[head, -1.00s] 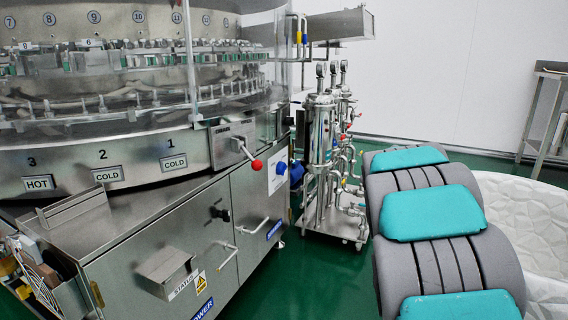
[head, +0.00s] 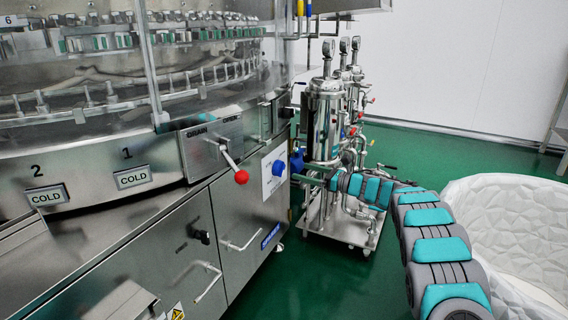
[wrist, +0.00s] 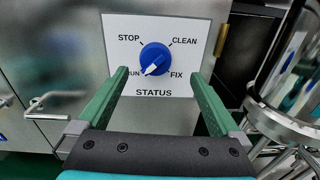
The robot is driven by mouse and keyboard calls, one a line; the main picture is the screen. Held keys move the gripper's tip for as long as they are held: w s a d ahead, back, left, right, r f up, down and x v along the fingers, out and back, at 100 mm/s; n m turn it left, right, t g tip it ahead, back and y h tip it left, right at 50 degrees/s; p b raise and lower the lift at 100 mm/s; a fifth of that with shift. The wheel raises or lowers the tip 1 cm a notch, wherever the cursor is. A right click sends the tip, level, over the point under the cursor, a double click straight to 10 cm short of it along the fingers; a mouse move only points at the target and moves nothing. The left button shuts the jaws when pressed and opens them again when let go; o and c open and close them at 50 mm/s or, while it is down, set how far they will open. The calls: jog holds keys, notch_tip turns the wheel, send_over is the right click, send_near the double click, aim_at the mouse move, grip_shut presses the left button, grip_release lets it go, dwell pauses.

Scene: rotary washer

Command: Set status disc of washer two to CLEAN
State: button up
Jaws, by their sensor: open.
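The status disc is a blue knob (wrist: 155,58) with a white pointer on a white STATUS panel (wrist: 120,32) in the wrist view. STOP is upper left, CLEAN upper right, RUN lower left and FIX lower right. The pointer is turned down and left, toward RUN. In the head view the panel (head: 268,184) and knob (head: 279,168) are on the washer's front (head: 240,215), near its right end. My gripper (wrist: 159,73) is open, its green fingers on either side of the knob's lower part in the picture, apart from it.
A red-balled lever (head: 241,177) sticks out left of the panel. Steel filter vessels with pipes (head: 325,115) stand close on the right. A large white ribbed tub (head: 515,225) is at the far right. Green floor (head: 320,280) lies open in front.

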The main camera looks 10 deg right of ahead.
aim_at(284, 168)
jog(key=shift+n, duration=0.4)
jog(key=x, duration=0.8)
jog(key=shift+s+a+f, duration=0.15)
jog(key=shift+s, duration=0.1)
jog(key=shift+c, duration=0.2)
jog(key=c, duration=1.3)
